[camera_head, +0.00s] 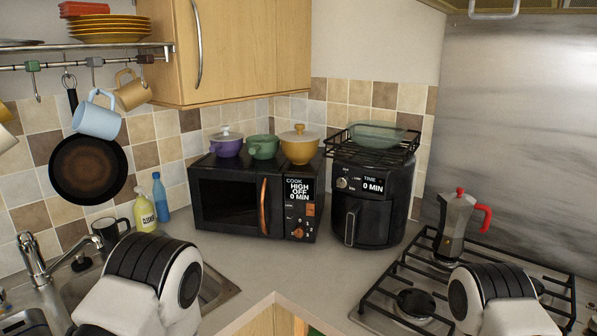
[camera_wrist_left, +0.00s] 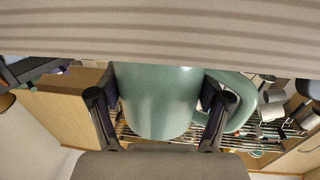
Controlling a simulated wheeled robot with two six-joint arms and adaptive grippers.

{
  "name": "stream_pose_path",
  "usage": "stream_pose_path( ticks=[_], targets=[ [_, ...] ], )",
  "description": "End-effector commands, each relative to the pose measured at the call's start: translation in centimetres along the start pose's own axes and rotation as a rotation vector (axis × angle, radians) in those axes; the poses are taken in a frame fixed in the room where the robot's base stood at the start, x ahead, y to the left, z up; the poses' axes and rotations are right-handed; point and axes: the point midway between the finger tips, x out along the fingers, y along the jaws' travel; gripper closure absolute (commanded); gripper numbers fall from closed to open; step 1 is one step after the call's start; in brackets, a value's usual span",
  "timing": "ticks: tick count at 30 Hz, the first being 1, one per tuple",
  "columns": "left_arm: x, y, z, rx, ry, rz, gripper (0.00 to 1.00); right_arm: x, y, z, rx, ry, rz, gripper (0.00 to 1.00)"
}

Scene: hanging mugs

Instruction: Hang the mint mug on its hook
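The mint mug (camera_wrist_left: 158,95) fills the middle of the left wrist view, with its handle (camera_wrist_left: 242,100) on the right side. My left gripper (camera_wrist_left: 160,108) has one finger on each side of the mug and appears closed on its body. Neither the mint mug nor my left gripper shows in the head view. A hook with a green tag (camera_head: 32,66) hangs bare on the rail at the upper left. My right gripper is out of view; only my right arm shows at the lower right of the head view.
A light blue mug (camera_head: 97,117), a tan mug (camera_head: 132,93) and a frying pan (camera_head: 88,170) hang beside the green-tagged hook. A shelf (camera_head: 100,48) with plates is above. A black mug (camera_head: 110,232) and bottles stand below by the sink. A moka pot (camera_head: 455,228) stands on the hob.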

Motion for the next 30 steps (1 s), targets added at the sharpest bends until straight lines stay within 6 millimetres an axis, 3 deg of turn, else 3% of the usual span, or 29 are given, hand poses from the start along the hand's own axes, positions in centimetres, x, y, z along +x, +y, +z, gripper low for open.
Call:
stream_pose_path(
  ticks=[1, 2, 18, 27, 28, 30],
  targets=[
    [0.0, 0.0, 0.0, 0.001, -0.001, -0.001, 0.72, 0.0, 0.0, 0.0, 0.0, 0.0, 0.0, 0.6],
    [0.0, 0.0, 0.0, 0.001, -0.001, -0.001, 0.79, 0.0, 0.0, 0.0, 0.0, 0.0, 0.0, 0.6],
    [0.0, -0.1, -4.8, 0.0, 0.0, -0.001, 0.79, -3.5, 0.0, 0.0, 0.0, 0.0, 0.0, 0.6],
    [0.0, -0.2, -5.0, 0.0, 0.0, -0.001, 0.79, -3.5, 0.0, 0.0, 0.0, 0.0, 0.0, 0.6],
    [0.0, -0.2, -5.0, 0.0, 0.0, -0.001, 0.34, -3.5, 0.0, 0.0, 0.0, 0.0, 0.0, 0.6],
    [0.0, -0.2, -5.0, 0.0, 0.0, -0.001, 0.59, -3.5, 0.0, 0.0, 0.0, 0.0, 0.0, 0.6]
  ],
)
